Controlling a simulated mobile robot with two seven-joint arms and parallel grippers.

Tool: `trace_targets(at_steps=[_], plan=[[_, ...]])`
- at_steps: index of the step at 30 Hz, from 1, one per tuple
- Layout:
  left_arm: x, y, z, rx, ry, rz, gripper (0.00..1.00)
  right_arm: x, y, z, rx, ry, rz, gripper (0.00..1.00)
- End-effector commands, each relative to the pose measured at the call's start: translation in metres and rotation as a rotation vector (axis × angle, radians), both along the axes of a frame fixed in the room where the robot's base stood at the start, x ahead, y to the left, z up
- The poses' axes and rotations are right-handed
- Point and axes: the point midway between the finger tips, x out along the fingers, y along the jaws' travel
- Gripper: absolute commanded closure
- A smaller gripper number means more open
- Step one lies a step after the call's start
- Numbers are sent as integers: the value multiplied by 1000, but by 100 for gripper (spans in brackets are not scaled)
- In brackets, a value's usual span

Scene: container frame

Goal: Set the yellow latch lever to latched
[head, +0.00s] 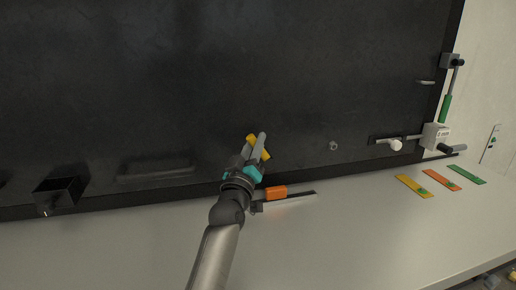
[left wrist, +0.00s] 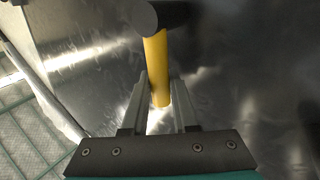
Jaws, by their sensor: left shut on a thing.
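The yellow latch lever (head: 265,154) is at the lower middle of the dark panel in the head view, partly hidden by my left gripper (head: 254,152). In the left wrist view, the lever (left wrist: 156,60) is a yellow bar running down from a dark round end (left wrist: 142,16) to between the two grey fingers. My left gripper (left wrist: 161,102) is shut on the lever there. The lever slants in the head view; its latch setting cannot be read. My right gripper is not in view.
An orange block (head: 276,192) on a dark strip lies below the panel, close to my left wrist. A black box (head: 58,195) juts out at lower left. Coloured strips (head: 413,186) lie on the pale surface.

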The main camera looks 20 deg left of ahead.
Motion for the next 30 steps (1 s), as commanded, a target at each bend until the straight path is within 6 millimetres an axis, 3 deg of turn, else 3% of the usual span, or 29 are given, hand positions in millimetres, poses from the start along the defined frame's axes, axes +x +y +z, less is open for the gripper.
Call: trace_targets(at_steps=[16,17,18,24,30], plan=[[-1,1,-2,-25,-14,0,100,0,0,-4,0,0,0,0],[-1,1,-2,-25,-14,0,71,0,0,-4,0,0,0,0],[-1,1,-2,-25,-14,0,66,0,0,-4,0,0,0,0],[-1,1,-2,-25,-15,0,44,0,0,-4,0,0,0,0],[-1,1,-1,-25,-16,0,43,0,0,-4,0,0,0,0]])
